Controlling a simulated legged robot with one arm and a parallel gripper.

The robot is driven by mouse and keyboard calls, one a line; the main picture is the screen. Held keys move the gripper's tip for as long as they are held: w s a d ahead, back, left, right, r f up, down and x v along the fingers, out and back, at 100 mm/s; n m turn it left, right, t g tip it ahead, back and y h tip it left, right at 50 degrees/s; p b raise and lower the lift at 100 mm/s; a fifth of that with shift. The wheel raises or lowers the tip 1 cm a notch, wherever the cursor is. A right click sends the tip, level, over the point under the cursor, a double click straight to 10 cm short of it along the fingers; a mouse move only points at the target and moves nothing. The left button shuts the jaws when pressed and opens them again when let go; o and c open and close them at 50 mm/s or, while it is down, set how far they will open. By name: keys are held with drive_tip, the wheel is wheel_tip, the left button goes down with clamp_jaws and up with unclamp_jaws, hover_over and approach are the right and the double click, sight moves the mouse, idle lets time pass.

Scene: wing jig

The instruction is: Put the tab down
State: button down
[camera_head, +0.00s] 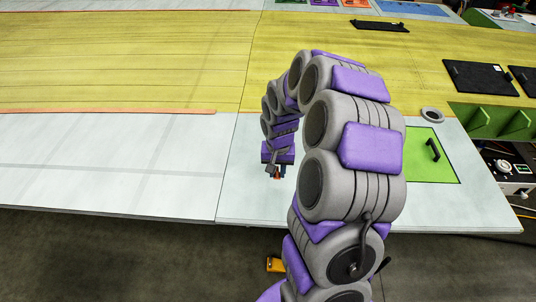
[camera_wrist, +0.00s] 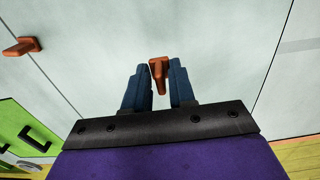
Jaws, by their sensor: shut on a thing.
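An orange-brown tab (camera_wrist: 158,72) sits between the two blue fingertips of my gripper (camera_wrist: 159,76) in the wrist view. The fingers are shut on it, and its narrow end points back toward the palm. In the head view my gripper (camera_head: 277,172) is low over the pale work surface (camera_head: 246,200), near its front edge, with a bit of orange at its tip. I cannot tell whether the tab touches the surface. A second orange-brown tab (camera_wrist: 22,46) is on the pale surface at the upper left of the wrist view.
A green panel with a black handle (camera_head: 433,150) and a grey ring (camera_head: 432,114) are to the right. Black plates (camera_head: 480,77) lie on the yellow skin (camera_head: 425,62) behind. The pale surface left of my gripper is clear. A yellow-orange object (camera_head: 276,265) is on the floor.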

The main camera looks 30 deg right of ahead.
hover_over(254, 164)
drive_tip(key=shift+s+d+f+p, duration=0.15)
drive_tip(key=shift+s+f+p, duration=0.15)
drive_tip(key=shift+s+f, duration=0.25)
drive_tip(key=shift+w+d+f, duration=0.1)
drive_tip(key=shift+w+f, duration=0.05)
drive_tip(key=shift+w, duration=0.35)
drive_tip(key=f, duration=0.3)
drive_tip(key=shift+w+a+f, duration=0.1)
drive_tip(key=shift+a+f, duration=0.15)
drive_tip(key=shift+a, duration=0.1)
drive_tip(key=shift+r, duration=0.1)
drive_tip(key=shift+d, duration=0.1)
drive_tip(key=c, duration=1.1)
unclamp_jaws()
drive_tip(key=shift+d+f, duration=0.15)
drive_tip(key=shift+f, duration=0.05)
drive_tip(key=shift+o, duration=0.8)
drive_tip(key=shift+r, duration=0.15)
